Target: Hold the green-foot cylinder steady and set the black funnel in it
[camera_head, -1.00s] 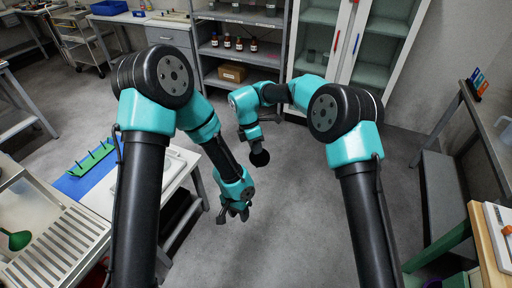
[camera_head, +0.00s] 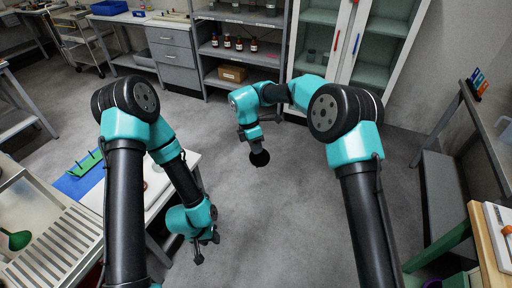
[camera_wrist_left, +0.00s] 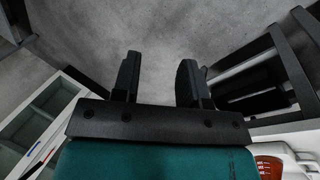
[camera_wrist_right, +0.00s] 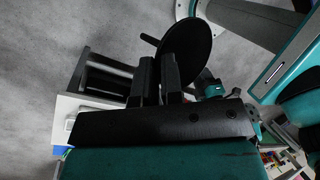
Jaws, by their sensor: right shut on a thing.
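My right gripper (camera_head: 254,142) hangs over open floor and is shut on the black funnel (camera_head: 259,159). In the right wrist view, the funnel's wide dark disc (camera_wrist_right: 192,45) shows beyond the closed fingers (camera_wrist_right: 158,80), with its stem pointing left. My left gripper (camera_head: 206,248) is at the right side of the white-topped bench, apart from the funnel. In the left wrist view its two fingers (camera_wrist_left: 160,82) are spread, with nothing between them but floor.
A green pegged rack (camera_head: 86,164) stands on a blue mat (camera_head: 72,186) on the left bench. A green funnel (camera_head: 16,240) lies by the slotted metal drainboard (camera_head: 62,245). Shelves and a glass cabinet (camera_head: 350,45) stand behind. The middle floor is clear.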

